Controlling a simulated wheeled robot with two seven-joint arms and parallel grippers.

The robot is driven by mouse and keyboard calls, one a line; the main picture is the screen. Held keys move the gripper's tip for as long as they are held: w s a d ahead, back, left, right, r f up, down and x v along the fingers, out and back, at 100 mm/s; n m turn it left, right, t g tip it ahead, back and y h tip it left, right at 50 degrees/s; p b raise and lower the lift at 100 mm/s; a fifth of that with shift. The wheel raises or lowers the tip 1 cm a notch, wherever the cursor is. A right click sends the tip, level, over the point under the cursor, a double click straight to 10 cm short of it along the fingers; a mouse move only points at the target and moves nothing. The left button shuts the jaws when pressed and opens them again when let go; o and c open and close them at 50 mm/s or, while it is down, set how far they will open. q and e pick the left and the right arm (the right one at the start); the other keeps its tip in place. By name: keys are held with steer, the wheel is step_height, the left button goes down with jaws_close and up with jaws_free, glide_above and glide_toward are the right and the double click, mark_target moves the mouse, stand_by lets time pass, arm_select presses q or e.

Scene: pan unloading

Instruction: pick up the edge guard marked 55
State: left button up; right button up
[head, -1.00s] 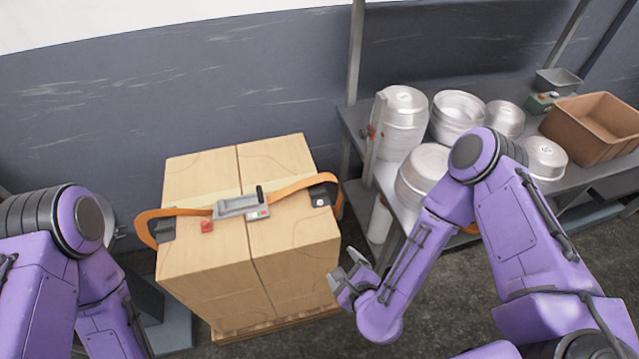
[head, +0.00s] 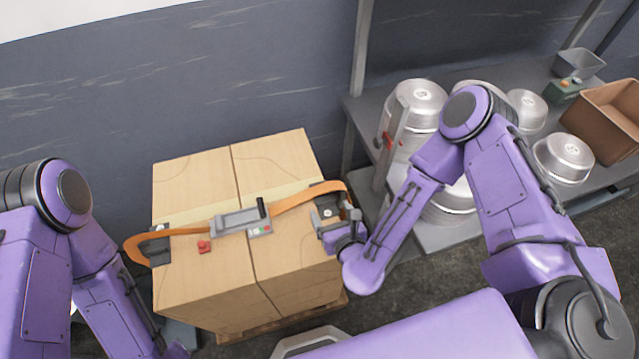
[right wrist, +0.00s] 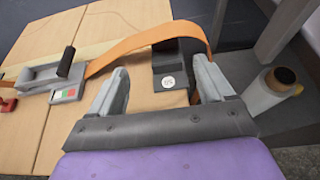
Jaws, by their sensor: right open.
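The dark edge guard (head: 328,206) sits on the right top edge of the carton stack, under the orange strap. It carries a round white label, and in the right wrist view the guard (right wrist: 167,60) lies just beyond the fingertips; the number is too small to read surely. A second dark edge guard (head: 155,246) sits on the left edge of the stack. My right gripper (head: 342,220) is open and empty close to the right guard; its fingers (right wrist: 160,82) point toward it. My left gripper is out of the head view, though my left arm shows.
The orange strap (head: 290,201) runs across the cartons (head: 205,285) through a grey buckle (head: 237,219). A red piece (head: 204,246) lies near it. A steel rack (head: 352,110) with metal pans (head: 563,157) and a brown bin (head: 609,118) stands to the right.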

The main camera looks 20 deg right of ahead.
mark_target(321, 189)
steer(key=x, duration=0.1)
steer(key=p+x, duration=0.1)
steer(key=x, duration=0.1)
steer(key=shift+w+d, duration=0.2)
steer(key=shift+w, duration=0.15)
steer(key=shift+w+f, duration=0.15)
steer(key=shift+w, duration=0.2)
steer(key=p+x, duration=0.2)
steer(key=x, duration=0.3)
steer(key=shift+w+d+f, duration=0.15)
steer(key=shift+w+f, duration=0.05)
steer(key=shift+w, duration=0.05)
steer(key=c, duration=1.2)
